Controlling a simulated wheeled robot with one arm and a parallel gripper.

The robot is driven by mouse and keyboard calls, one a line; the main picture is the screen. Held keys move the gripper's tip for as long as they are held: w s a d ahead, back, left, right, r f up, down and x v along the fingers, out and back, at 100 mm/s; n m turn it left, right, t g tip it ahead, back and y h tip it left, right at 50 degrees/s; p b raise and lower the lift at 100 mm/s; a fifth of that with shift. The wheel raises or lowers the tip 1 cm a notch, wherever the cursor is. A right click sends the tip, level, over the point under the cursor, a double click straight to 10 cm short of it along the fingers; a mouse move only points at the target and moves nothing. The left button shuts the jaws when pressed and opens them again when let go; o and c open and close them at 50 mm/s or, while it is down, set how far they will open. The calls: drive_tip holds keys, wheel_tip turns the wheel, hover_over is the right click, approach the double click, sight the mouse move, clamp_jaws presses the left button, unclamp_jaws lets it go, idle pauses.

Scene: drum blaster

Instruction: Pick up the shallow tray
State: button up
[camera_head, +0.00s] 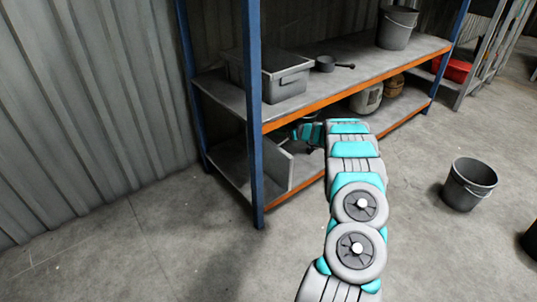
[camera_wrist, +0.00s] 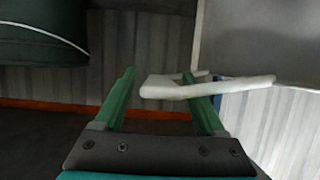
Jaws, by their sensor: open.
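My gripper (camera_wrist: 158,74) is open, its two green fingers apart in the wrist view. In the camera_head view my gripper (camera_head: 308,132) reaches into the lower level of the shelf, partly hidden by my arm. A pale, looped, handle-like part (camera_wrist: 205,90) lies across the right finger, with its left end between the fingers. I cannot tell whether it touches them. It adjoins a large grey panel (camera_wrist: 250,40). A light grey, flat-sided object (camera_head: 304,166) stands on the lower shelf beside my gripper. It may be the shallow tray, but I cannot tell for sure.
The rack's blue post (camera_head: 254,130) and orange upper beam (camera_head: 340,90) are close to my arm. A lidded grey box (camera_head: 284,82), a saucepan (camera_head: 326,63) and a bucket (camera_head: 396,28) stand above. Another bucket (camera_head: 468,184) stands on the floor at right.

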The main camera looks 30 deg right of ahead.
drive_tip(key=shift+c, duration=0.2)
clamp_jaws()
idle(0.3)
idle(0.8)
